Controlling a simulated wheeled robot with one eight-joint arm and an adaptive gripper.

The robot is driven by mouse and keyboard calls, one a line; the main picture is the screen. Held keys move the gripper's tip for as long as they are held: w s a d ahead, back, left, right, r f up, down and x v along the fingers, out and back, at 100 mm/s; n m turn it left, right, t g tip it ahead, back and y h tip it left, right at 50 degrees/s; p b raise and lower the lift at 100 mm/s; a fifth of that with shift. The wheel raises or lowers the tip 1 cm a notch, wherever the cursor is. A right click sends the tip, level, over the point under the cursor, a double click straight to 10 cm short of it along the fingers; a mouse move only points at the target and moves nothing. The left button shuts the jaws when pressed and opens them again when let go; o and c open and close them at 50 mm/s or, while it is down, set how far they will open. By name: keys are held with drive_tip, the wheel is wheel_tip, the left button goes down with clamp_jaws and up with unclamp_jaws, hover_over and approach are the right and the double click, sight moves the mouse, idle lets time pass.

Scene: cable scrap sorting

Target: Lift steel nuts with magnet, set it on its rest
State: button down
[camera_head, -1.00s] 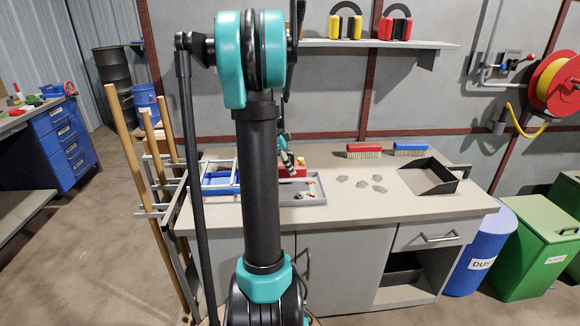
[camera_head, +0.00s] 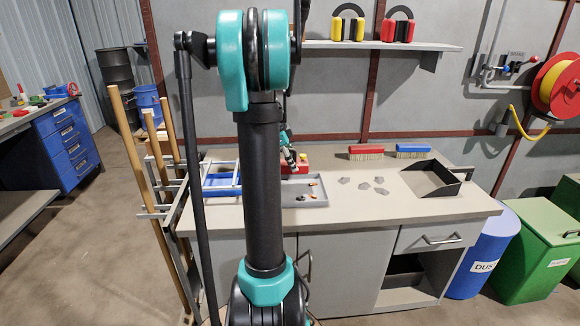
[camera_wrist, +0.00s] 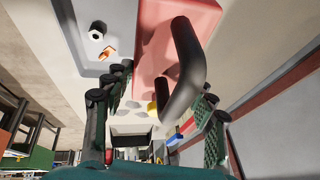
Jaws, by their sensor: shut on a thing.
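My gripper (camera_head: 289,154) is shut on the black handle (camera_wrist: 186,75) of a red block-shaped magnet (camera_wrist: 158,40), the handle lying between the two fingers in the wrist view. In the head view the red magnet (camera_head: 299,160) shows at the back of a shallow grey tray (camera_head: 318,203), partly behind my arm. In the wrist view a dark hexagonal nut (camera_wrist: 96,34) and an orange-copper piece (camera_wrist: 108,53) lie in the tray. The magnet's underside is hidden, so I cannot tell whether nuts cling to it.
Flat grey pieces (camera_head: 364,185), a black dustpan (camera_head: 432,180), a red brush (camera_head: 366,152) and a blue brush (camera_head: 412,151) lie to the right. The front of the bench (camera_head: 380,212) is clear.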

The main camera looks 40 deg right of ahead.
drive_tip(key=shift+s+a+f, duration=0.65)
drive_tip(key=shift+s+a, duration=0.1)
drive_tip(key=shift+s, duration=0.8)
drive_tip(key=shift+s+a+f, duration=0.65)
drive_tip(key=shift+s+a, duration=0.05)
drive_tip(key=shift+s, duration=0.8)
drive_tip(key=shift+s+a+f, duration=0.65)
drive_tip(key=shift+s+a, duration=0.1)
drive_tip(key=shift+s, duration=0.8)
drive_tip(key=shift+r, duration=0.1)
drive_tip(key=shift+r, duration=1.9)
drive_tip(key=shift+w, duration=0.15)
